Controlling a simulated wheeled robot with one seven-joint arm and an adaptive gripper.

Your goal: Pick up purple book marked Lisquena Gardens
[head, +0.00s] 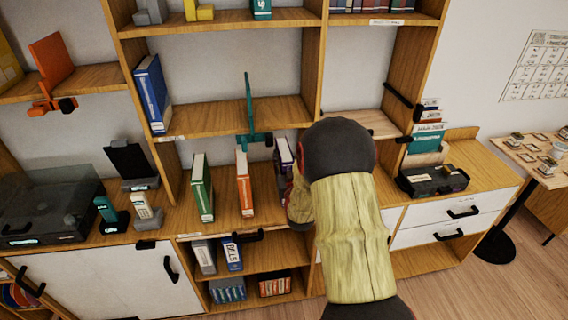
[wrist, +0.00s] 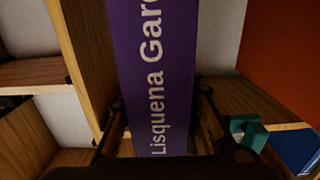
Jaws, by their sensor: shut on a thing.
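The purple book (wrist: 152,70) stands upright in the wrist view, with "Lisquena Gar..." in white letters on its spine; the rest of the title is cut off at the top. My gripper (wrist: 165,130) is shut on the book, one dark finger on each side of its lower part. In the head view the purple book (head: 284,162) shows in part at the right end of the middle shelf compartment. My arm covers most of my gripper there, and the fingertips are hidden.
An orange book (head: 244,182) and a green book (head: 202,187) stand to the left on the same shelf. A teal bookend (head: 249,108) is on the shelf above. A wooden upright (wrist: 82,50) is close beside the purple book.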

